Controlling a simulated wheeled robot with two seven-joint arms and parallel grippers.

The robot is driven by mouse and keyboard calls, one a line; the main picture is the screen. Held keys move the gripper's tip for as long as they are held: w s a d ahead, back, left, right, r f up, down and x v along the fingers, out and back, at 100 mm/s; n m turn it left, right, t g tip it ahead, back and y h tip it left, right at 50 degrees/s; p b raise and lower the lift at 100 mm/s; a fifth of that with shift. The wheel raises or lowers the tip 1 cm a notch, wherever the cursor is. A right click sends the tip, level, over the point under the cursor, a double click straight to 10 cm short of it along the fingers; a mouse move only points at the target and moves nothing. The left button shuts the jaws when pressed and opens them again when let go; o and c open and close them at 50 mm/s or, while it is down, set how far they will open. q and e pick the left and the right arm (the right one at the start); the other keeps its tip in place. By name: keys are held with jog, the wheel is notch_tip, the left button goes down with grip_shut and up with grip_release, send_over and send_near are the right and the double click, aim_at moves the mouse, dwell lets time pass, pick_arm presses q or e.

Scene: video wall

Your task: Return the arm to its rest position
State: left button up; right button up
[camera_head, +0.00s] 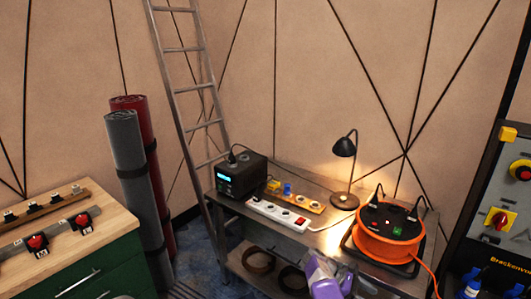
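A purple and grey part (325,279) shows at the bottom edge, right of centre, in front of the low metal bench. It looks like the end of my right arm. It is cut off by the frame, and I cannot make out its fingers or whether they hold anything. My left gripper is not in view.
The metal bench (325,218) carries a black power unit (240,173), a white power strip (283,214), a lit desk lamp (344,147) and an orange cable reel (388,232). A ladder (187,88), rolled mats (132,165), a wood-topped cabinet (103,219) and a switch panel (500,225) stand around.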

notch_tip(320, 180, down, 8)
jog(key=y, duration=0.2)
jog(key=s+a+f+m+t+y, duration=0.1)
jog(key=s+a+f+m+y, duration=0.1)
jog(key=s+a+f+y, duration=0.35)
jog(key=s+a+f+m+y, duration=0.2)
jog(key=s+f, duration=0.4)
jog(key=f, duration=0.3)
pick_arm(q)
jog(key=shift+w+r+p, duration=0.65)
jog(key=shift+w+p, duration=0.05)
jog(key=shift+p, duration=0.05)
pick_arm(e)
jog(key=s+a+r+m+t+y, duration=0.1)
jog(key=s+a+m+t+y, duration=0.1)
jog(key=s+a+m, duration=0.4)
jog(key=s+a+r+m+t+y, duration=0.2)
jog(key=s+a+m+y, duration=0.2)
jog(key=s+a, duration=0.5)
jog(key=shift+s+r+m+t+y, duration=0.35)
jog(key=shift+s+m, duration=0.4)
jog(key=shift+m, duration=0.35)
